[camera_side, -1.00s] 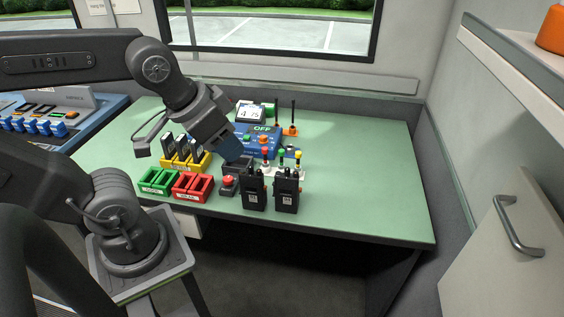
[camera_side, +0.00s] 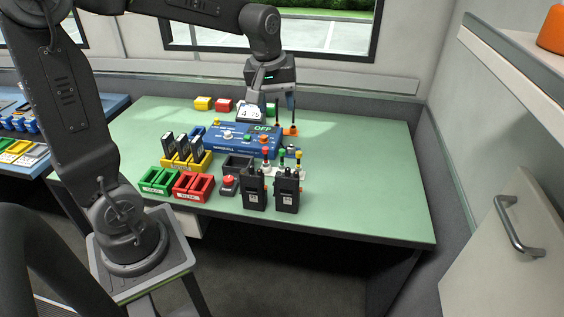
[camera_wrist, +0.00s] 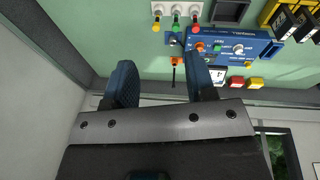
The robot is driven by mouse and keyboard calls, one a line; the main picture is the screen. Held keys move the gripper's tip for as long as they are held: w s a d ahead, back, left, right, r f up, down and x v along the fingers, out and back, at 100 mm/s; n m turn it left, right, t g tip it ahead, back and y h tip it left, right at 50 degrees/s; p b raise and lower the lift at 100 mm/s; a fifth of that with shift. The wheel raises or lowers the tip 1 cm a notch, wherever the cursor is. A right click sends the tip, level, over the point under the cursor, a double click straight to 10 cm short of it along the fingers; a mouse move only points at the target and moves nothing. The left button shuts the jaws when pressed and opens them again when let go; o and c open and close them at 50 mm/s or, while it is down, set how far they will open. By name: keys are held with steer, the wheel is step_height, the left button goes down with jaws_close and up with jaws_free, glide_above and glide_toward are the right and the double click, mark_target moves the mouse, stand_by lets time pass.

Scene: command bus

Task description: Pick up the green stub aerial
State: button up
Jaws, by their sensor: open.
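The green stub aerial (camera_side: 282,158) stands upright in a pale rack (camera_side: 286,173), between a red-topped (camera_side: 266,157) and a yellow-topped (camera_side: 298,157) one. In the wrist view the green aerial (camera_wrist: 177,26) shows near the top edge, in the middle of the white rack. My gripper (camera_side: 279,103) is above the back of the bench, behind the rack and apart from it. In the wrist view my gripper (camera_wrist: 163,78) has its two blue fingers apart, with nothing held between them.
Two black radios (camera_side: 270,190) stand in front of the rack. A blue console (camera_side: 238,140) is behind and left. Yellow (camera_side: 182,160), red (camera_side: 192,186) and green (camera_side: 157,181) trays are left. The bench's right side is clear.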

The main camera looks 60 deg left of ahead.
mark_target(282, 150)
steer(key=w+a+f+n+g, duration=0.2)
steer(key=w+a+f+n, duration=0.55)
steer(key=a+f, duration=0.2)
steer(key=shift+h, duration=0.3)
steer(key=f, duration=0.7)
steer(key=shift+w+a+f, duration=0.2)
steer(key=shift+a+f, duration=0.1)
steer(key=shift+f, duration=0.1)
steer(key=shift+s+d+f, duration=0.1)
steer(key=shift+d+f, duration=0.1)
steer(key=shift+f, duration=1.3)
steer(key=shift+s+d+f, duration=0.1)
steer(key=shift+d+f, duration=0.1)
steer(key=shift+f, duration=1.25)
steer(key=shift+w, duration=0.1)
jaws_close()
step_height(282, 150, up, 10)
steer(key=shift+r, duration=0.1)
